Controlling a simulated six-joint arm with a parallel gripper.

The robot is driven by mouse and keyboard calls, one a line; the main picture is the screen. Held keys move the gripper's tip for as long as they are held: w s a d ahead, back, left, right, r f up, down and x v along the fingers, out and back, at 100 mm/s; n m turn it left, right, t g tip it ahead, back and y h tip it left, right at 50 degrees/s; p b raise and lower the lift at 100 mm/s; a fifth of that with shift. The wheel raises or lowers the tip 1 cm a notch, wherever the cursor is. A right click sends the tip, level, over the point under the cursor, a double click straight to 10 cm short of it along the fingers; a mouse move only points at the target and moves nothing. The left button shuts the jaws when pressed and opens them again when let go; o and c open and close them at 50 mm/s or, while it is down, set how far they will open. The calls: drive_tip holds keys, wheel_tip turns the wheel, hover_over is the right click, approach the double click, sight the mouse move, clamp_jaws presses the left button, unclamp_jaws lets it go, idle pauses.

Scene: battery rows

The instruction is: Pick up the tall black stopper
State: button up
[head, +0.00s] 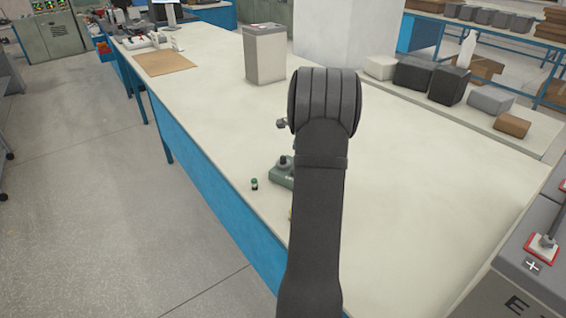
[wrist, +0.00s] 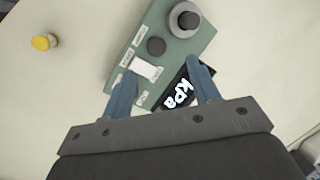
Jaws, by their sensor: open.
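A green device (head: 279,176) stands on the bench, partly hidden behind my arm in the head view. A black stopper-like piece (head: 283,160) stands up from it. In the wrist view the green device (wrist: 176,47) carries a large round black piece in a grey collar (wrist: 187,18) and a smaller flat-looking black round piece (wrist: 156,46). The one in the collar looks like the taller; from above I cannot be sure. Neither finger encloses a black piece.
A yellow round piece (wrist: 44,41) stands left of the device. A small green-and-black piece (head: 254,184) stands near the bench's left edge. A grey box (head: 265,55) stands farther back. Several dark and pale blocks (head: 447,84) line the right side. The bench middle is clear.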

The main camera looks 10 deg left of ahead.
drive_tip(key=shift+c, duration=0.4)
drive_tip(key=n+t+h, duration=0.2)
drive_tip(key=n+h, duration=0.2)
drive_tip(key=n, duration=0.5)
approach(283, 157)
drive_tip(key=x, duration=0.9)
drive_tip(key=shift+s, duration=0.1)
clamp_jaws()
